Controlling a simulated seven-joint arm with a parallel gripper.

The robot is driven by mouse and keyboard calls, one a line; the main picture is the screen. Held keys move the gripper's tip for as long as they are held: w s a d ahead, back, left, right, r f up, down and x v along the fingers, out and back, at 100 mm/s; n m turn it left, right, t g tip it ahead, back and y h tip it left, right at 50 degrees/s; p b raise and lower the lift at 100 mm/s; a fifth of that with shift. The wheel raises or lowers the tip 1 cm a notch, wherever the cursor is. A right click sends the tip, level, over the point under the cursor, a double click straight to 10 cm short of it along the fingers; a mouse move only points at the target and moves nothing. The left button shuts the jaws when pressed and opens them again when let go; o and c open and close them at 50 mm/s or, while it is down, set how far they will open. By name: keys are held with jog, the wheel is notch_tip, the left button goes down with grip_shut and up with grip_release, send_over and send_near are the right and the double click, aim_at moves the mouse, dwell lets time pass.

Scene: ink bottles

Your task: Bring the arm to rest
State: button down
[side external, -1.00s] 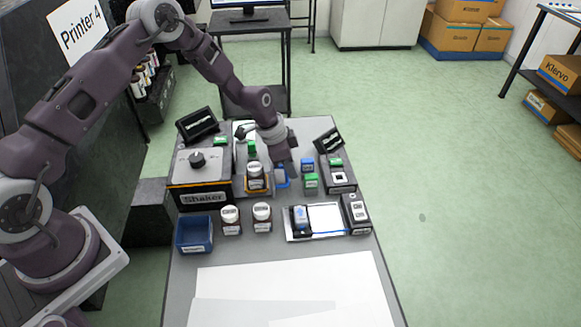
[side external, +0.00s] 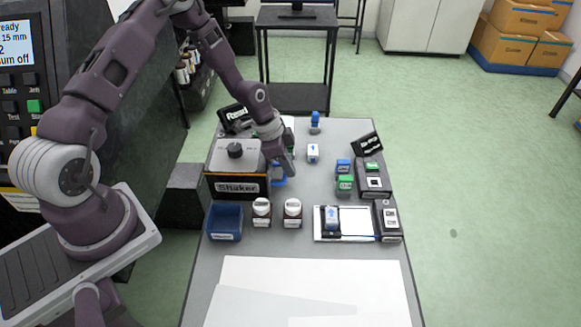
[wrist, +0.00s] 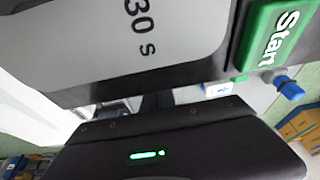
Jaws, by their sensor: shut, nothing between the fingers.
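My gripper (side external: 281,172) hangs low on the bent arm, close to the right side of the grey and black shaker (side external: 237,186). It is shut with nothing held; its fingertips are small and partly unclear, with blue at the lower end. In the wrist view the fingers are not clearly visible. A close device face fills the top there, with "30 s" and a green Start button (wrist: 275,40). A dark bar with a green light (wrist: 147,155) crosses the bottom.
Two white-capped brown bottles (side external: 262,212) stand in front of the shaker beside a blue bin (side external: 225,222). A white tray (side external: 360,222) holds a blue-topped item. Blue and green blocks (side external: 344,176) stand right. White sheets (side external: 310,285) lie at the front.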

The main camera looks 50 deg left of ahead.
jog(key=s+r+n+y, duration=0.2)
jog(key=s+r, duration=0.3)
jog(key=r, duration=0.8)
jog(key=s+r+n+y, duration=0.1)
jog(key=s+r, duration=0.5)
jog(key=r, duration=0.6)
jog(key=s+d+r+n+t, duration=0.1)
jog(key=s+d+r+n, duration=0.1)
jog(key=s, duration=0.6)
jog(key=s+d+r+n+t, duration=0.1)
jog(key=s+d+r+n, duration=0.1)
jog(key=s+r, duration=0.5)
jog(key=shift+s+d+n+t, duration=0.4)
jog(key=shift+s+n, duration=0.5)
jog(key=shift+s, duration=0.3)
jog(key=c, duration=2.1)
grip_release()
